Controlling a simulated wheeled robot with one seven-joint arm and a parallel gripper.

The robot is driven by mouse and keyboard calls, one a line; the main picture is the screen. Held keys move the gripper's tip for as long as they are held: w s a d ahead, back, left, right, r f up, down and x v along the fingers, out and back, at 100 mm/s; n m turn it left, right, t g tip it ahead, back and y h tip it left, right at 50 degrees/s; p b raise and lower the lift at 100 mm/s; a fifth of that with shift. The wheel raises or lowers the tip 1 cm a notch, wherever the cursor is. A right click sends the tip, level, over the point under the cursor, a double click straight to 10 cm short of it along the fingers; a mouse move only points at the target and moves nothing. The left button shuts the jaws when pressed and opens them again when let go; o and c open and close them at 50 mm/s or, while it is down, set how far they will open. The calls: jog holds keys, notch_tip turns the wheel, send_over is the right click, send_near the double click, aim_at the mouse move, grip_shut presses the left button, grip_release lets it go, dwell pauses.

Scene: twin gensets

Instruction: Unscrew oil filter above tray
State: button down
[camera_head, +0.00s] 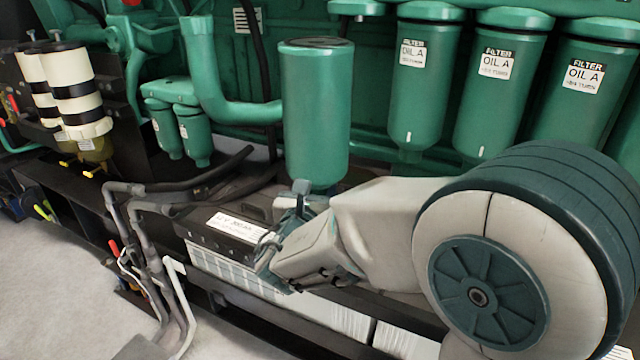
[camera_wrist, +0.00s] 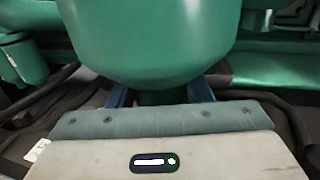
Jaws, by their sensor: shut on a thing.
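A large green cylindrical filter (camera_head: 317,115) stands upright in the head view, its dark-rimmed top uncovered and clear of any cap. My gripper (camera_head: 308,192) is at its lower end, shut on it. In the wrist view the filter (camera_wrist: 155,45) fills the top middle, and a blue finger shows on each side of its narrow lower part. A green mounting cap (camera_head: 356,7) at the top has no canister visible beneath it. Several filters labelled OIL A (camera_head: 496,75) hang in a row to the right. I cannot make out a tray.
A green pipe (camera_head: 215,85) and two small green canisters stand left of the held filter. A black labelled box (camera_head: 232,228) on a white ribbed case lies below. Grey hoses (camera_head: 150,230) run at the left. The floor at lower left is clear.

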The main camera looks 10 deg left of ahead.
jog(key=shift+s+a+r, duration=0.1)
jog(key=shift+s+a, duration=0.15)
jog(key=shift+s, duration=0.35)
jog(key=shift+s+a+r, duration=0.1)
jog(key=shift+s+a, duration=0.1)
jog(key=shift+s, duration=0.4)
jog(key=shift+s+d+f, duration=0.1)
